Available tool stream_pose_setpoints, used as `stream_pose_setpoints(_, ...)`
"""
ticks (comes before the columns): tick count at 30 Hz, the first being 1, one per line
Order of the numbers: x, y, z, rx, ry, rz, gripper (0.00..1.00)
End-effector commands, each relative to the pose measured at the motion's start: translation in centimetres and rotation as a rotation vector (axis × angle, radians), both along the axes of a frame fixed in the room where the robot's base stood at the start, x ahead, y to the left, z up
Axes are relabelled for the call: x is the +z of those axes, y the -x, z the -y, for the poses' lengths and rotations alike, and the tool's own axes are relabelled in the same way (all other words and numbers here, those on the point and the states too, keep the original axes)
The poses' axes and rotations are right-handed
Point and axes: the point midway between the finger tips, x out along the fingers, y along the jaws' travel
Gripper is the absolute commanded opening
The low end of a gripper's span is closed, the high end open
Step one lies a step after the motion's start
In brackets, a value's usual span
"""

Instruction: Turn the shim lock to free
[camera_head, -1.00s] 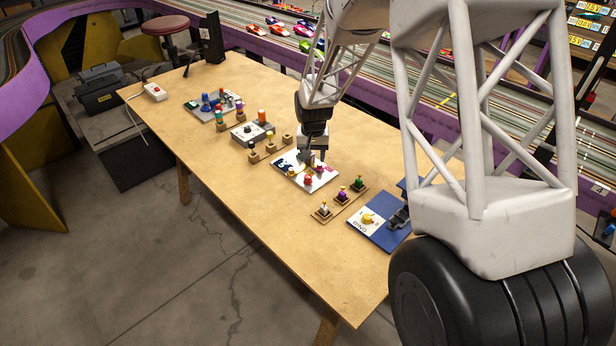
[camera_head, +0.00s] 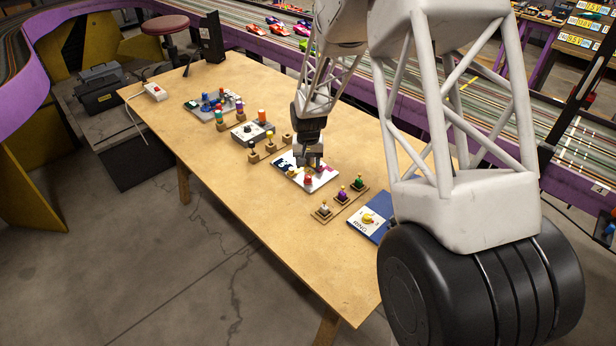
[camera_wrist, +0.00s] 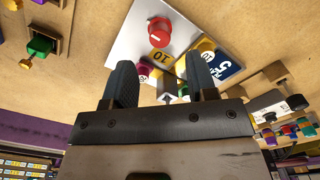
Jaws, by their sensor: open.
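A blue board (camera_head: 360,224) near the table's front right edge carries a white plate that appears to read "BIND" and a yellow knob (camera_head: 369,218). It may be the shim lock, but I cannot tell for sure. My arm hides its right part, and the wrist view does not show it. My gripper (camera_head: 309,166) is over a white board (camera_head: 287,174) with coloured knobs, to the left of and behind the blue board. In the wrist view my gripper (camera_wrist: 160,62) is open and points at that board, with a red knob (camera_wrist: 159,31) beyond the fingers.
A strip of small white, purple and green knobs (camera_head: 342,196) lies between the white and blue boards. Wooden blocks (camera_head: 270,146) with knobs, a grey box (camera_head: 250,133) and another knob board (camera_head: 213,106) stand farther left. The table's front left is clear.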

Motion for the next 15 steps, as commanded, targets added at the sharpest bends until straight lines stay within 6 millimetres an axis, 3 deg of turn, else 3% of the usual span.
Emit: stream_pose_setpoints(15, -5.4, 0.0, 0.0, 0.0, 0.0, -0.002, 0.52)
